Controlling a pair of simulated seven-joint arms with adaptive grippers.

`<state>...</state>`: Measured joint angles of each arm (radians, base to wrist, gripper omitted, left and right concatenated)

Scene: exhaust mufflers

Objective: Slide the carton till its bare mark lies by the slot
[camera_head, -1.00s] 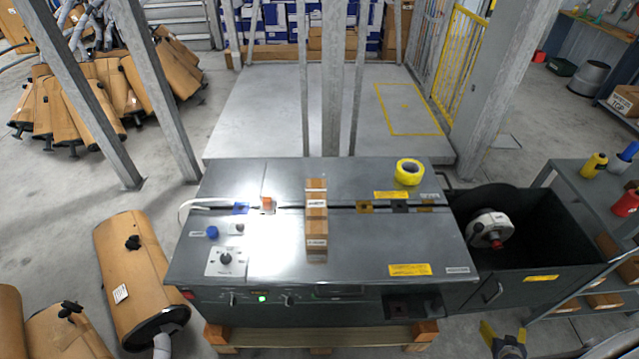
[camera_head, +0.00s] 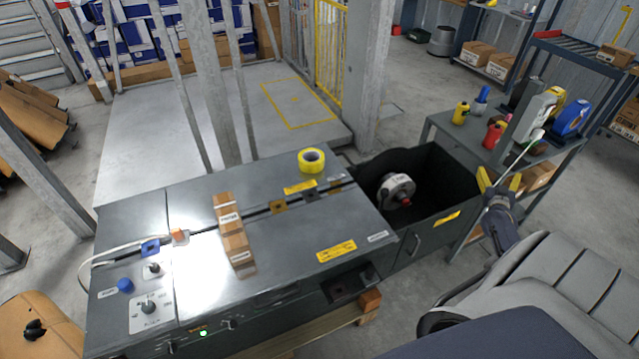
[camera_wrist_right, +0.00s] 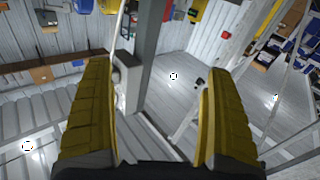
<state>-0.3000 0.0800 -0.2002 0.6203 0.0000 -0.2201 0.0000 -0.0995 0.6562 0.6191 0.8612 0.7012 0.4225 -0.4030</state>
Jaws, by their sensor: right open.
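The carton (camera_head: 233,238) is a long, narrow brown box with white labels. It lies on the grey strapping machine's top (camera_head: 290,232), across the dark slot line that runs along the top. I cannot make out its bare mark. My right gripper (camera_head: 498,180) has yellow fingers and is open and empty, to the right of the machine's black bin and well away from the carton. In the right wrist view the gripper (camera_wrist_right: 160,105) has its fingers wide apart with nothing between them. My left gripper is not in view.
A yellow tape roll (camera_head: 311,160) stands on the machine's far edge. An open black bin (camera_head: 432,180) with a white reel adjoins its right end. A grey shelf (camera_head: 450,125) with bottles stands behind the right gripper. Posts rise behind the machine.

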